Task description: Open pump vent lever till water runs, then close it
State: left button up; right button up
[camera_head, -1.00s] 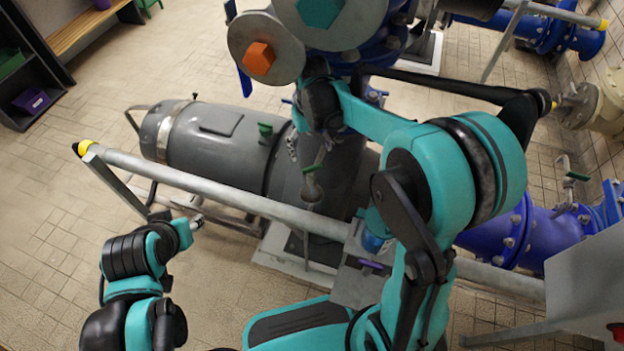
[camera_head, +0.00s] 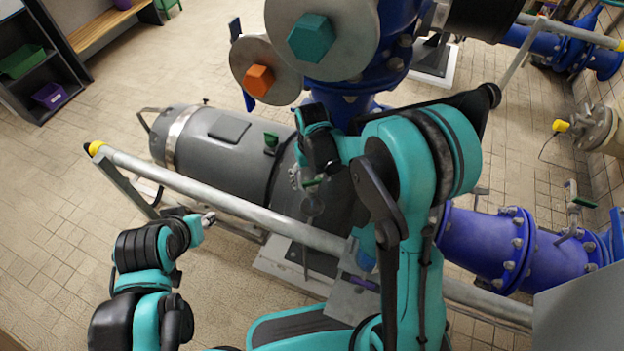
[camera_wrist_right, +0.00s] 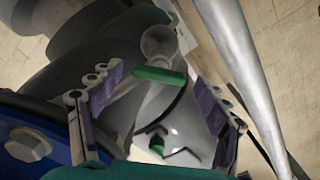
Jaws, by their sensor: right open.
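The grey pump (camera_head: 220,140) lies on its side in the head view, behind a grey rail. A small green lever (camera_head: 312,182) shows near its right part, above a grey funnel (camera_head: 313,205). In the right wrist view a green lever (camera_wrist_right: 158,75) lies between the purple-padded fingers of my right gripper (camera_wrist_right: 160,92), with clear gaps on both sides. My right gripper (camera_head: 311,168) is open and empty, its fingers mostly hidden in the head view. My left gripper (camera_head: 207,219) is at lower left, near the rail; its jaws are too small to read. No running water is visible.
The grey rail (camera_head: 220,198) with a yellow end crosses before the pump. A second green handle (camera_head: 271,142) stands on the pump. Blue pipework (camera_head: 490,240) fills the right. Flanges with teal and orange nuts (camera_head: 258,79) hang above.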

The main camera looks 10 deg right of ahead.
jog(key=c, duration=1.2)
jog(key=shift+o, duration=0.2)
jog(key=shift+m, duration=0.4)
jog(key=m, duration=0.3)
jog(key=shift+m, duration=2.2)
jog(key=o, duration=1.2)
jog(key=shift+c, duration=0.2)
